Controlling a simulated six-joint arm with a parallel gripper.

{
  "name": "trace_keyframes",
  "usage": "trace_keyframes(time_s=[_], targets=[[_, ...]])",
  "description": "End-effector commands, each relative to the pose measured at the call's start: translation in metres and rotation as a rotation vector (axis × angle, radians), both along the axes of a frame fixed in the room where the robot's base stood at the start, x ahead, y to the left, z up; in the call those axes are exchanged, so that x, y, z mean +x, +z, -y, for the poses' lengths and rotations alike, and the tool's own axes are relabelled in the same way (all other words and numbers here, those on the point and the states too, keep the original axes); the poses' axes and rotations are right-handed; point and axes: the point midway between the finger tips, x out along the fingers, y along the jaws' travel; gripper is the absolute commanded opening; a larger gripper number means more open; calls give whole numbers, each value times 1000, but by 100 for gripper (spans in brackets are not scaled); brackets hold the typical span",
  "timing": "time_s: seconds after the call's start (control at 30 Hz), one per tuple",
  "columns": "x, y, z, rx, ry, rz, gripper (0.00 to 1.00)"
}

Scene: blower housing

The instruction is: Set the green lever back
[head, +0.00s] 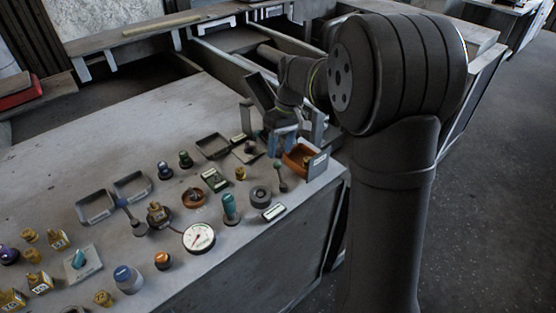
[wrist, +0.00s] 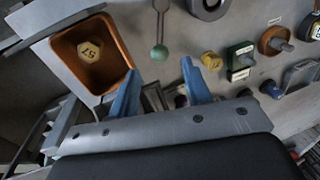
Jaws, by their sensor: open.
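The green lever shows in the wrist view as a green ball knob (wrist: 159,52) on a thin grey stem running up out of the picture. In the head view the lever (head: 278,166) stands near the bench's right end, left of an orange tray. My gripper (head: 281,140) is above the bench just behind the lever. In the wrist view its two blue fingers (wrist: 159,77) are apart with nothing held between them. The knob lies just beyond the fingertips, roughly between them, with no visible contact.
The orange tray (wrist: 88,80) holds a yellow hex piece (wrist: 89,50) close to my left finger. A yellow knob (wrist: 211,61) and a green labelled block (wrist: 241,58) stand to the right. A dark ring (head: 260,196) and a white dial (head: 198,237) sit nearer the front edge.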

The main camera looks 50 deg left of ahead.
Motion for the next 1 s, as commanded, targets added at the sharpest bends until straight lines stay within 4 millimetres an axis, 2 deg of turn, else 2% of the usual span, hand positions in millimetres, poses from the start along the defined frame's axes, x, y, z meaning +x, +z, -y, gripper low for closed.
trace_keyframes(time_s=[0.1,0.3,0.67,0.77,0.9,1.0], targets=[[-5,-23,0,-3,1,-1,45],[-9,-45,-1,-1,0,0,45],[-10,-51,-1,0,0,0,45],[-10,-50,-1,0,0,0,29],[-10,-50,-1,1,0,0,1],[-10,-50,-1,1,0,1,0]])
